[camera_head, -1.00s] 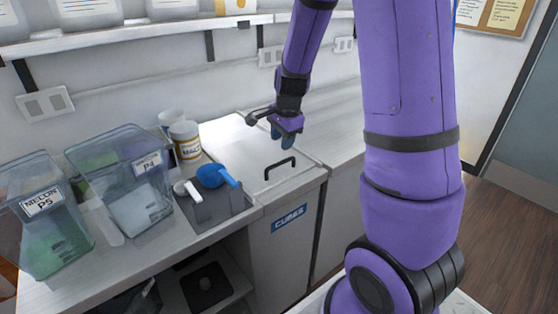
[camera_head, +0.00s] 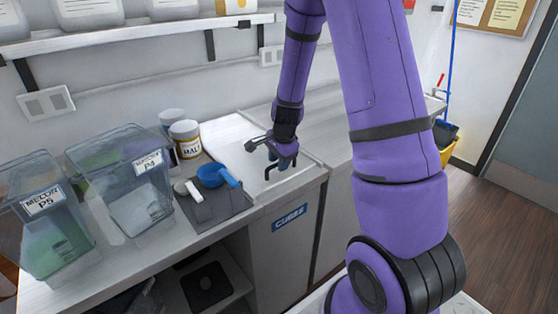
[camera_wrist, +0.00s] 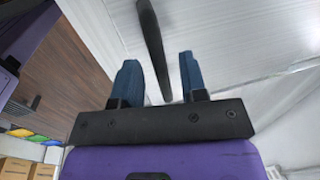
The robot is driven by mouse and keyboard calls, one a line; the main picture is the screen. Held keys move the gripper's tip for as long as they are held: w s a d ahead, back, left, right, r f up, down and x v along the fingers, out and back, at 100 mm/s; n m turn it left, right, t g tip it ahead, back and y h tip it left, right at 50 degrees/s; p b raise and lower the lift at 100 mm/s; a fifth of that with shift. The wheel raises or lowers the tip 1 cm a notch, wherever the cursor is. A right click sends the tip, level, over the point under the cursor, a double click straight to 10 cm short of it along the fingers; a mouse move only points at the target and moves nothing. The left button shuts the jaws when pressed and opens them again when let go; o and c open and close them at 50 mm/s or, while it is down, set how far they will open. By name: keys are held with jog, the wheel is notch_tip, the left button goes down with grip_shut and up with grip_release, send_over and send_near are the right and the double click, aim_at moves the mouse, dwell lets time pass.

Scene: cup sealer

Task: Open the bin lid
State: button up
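The bin lid (camera_head: 232,143) is a pale flat panel set in the counter, above a cabinet front with a blue "CUBES" label (camera_head: 289,219). It lies flat and closed. Its black bar handle (camera_head: 268,173) is near the front edge, partly hidden by my gripper. My gripper (camera_head: 284,162) points down right at the handle. In the wrist view, my gripper's two blue fingers (camera_wrist: 160,76) are apart, and the black handle (camera_wrist: 152,40) runs lengthwise into the gap between them. I cannot tell whether the fingers touch it.
A dark mat (camera_head: 224,208) with a blue scoop (camera_head: 211,176) and a white scoop (camera_head: 194,190) lies left of the lid. A "MALT" jar (camera_head: 187,140) and clear bins (camera_head: 125,180) stand further left. A shelf (camera_head: 150,36) runs along the wall above.

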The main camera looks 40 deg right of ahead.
grip_shut()
jog(key=shift+w, duration=0.1)
jog(key=w, duration=2.2)
jog(key=shift+w+a, duration=0.3)
jog(key=shift+a, duration=0.1)
jog(key=shift+o, duration=0.5)
grip_release()
notch_tip(320, 180, up, 11)
jog(key=s, duration=0.2)
jog(key=shift+f, duration=0.15)
jog(key=shift+s, duration=0.1)
